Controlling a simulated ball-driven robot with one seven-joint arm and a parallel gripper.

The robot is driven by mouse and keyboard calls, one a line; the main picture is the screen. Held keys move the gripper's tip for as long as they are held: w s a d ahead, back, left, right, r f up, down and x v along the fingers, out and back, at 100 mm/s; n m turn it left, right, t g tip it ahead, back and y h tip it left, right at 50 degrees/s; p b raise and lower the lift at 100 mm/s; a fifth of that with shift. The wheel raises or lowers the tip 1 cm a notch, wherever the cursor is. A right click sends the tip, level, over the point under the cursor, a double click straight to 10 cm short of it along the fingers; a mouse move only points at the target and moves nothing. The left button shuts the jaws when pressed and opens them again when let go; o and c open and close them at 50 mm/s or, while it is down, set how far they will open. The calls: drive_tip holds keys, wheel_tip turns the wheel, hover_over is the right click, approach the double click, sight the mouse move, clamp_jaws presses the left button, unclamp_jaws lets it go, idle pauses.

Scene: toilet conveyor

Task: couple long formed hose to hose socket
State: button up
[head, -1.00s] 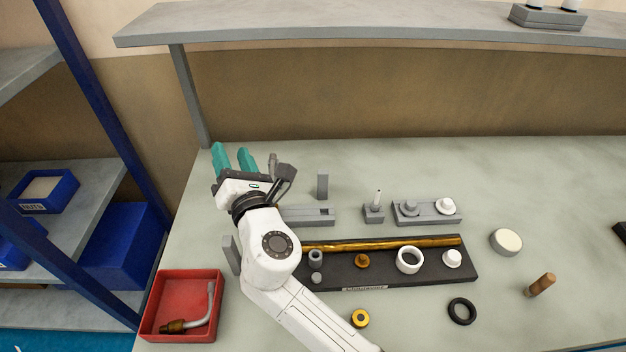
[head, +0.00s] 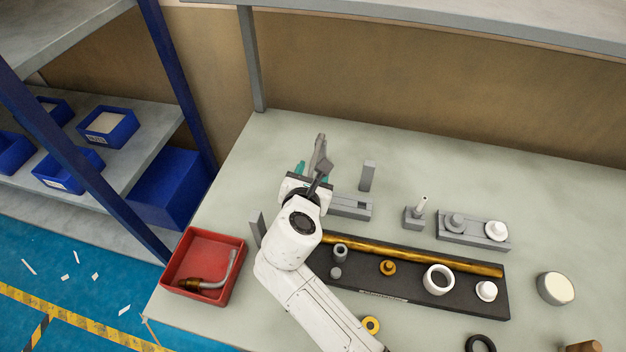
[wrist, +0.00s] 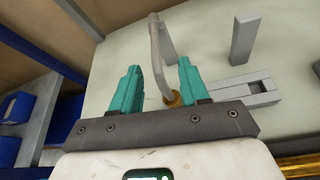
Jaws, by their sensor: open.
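A grey bent hose (wrist: 157,55) with a brass collar (wrist: 172,98) at its lower end shows between my fingers in the wrist view. In the head view its grey upper part (head: 320,147) rises beyond my gripper. My gripper (wrist: 158,72) has two teal fingers spread apart, one on each side of the hose; I see no grip on it. My gripper also shows in the head view (head: 313,167), at the bench's back left. The collar is close to a grey slotted block (wrist: 232,92); whether it sits in a socket cannot be told. My wrist hides part of this in the head view.
A red tray (head: 236,244) at front left holds another bent hose with a brown fitting (head: 192,284). A grey upright post (head: 367,176) stands behind the slotted block. A black board (head: 410,296) with a brass rod and several small parts lies right of my arm.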

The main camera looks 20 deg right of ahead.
sight(312, 167)
drive_tip(key=shift+x, duration=2.6)
drive_tip(key=shift+w+a, duration=0.1)
drive_tip(key=shift+a, duration=0.1)
drive_tip(key=shift+c, duration=0.3)
clamp_jaws()
